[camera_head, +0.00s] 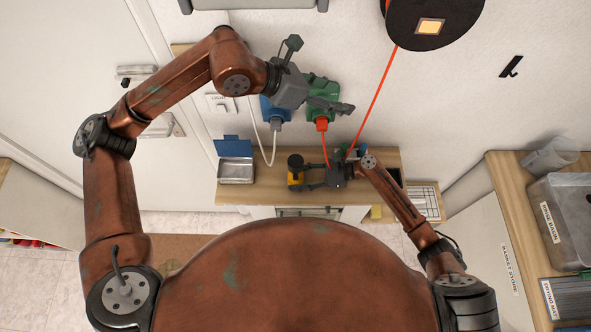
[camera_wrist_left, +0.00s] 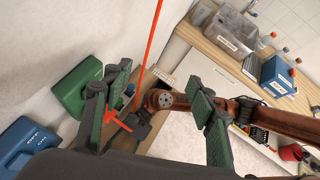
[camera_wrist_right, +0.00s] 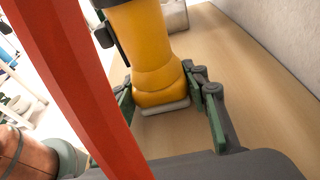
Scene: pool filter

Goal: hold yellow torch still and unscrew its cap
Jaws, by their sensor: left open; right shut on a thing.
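The yellow torch (camera_head: 298,180) stands upright on the small wooden bench, with its dark cap (camera_head: 295,161) on top. My right gripper (camera_head: 303,180) comes in from the right and is shut on the torch. In the right wrist view the yellow body (camera_wrist_right: 150,50) sits between the fingers, its pale foot near the wood; its upper end is cut off. My left gripper (camera_head: 338,103) is open and empty, above and behind the torch near the wall plugs. In the left wrist view its fingers (camera_wrist_left: 160,108) are wide apart and the torch is not visible.
An orange cord (camera_head: 374,100) hangs from a reel (camera_head: 430,25) and crosses close before the right wrist camera. Blue (camera_head: 275,110) and green (camera_head: 320,90) wall boxes are beside my left gripper. An open metal tin (camera_head: 235,170) stands left on the bench (camera_head: 266,187).

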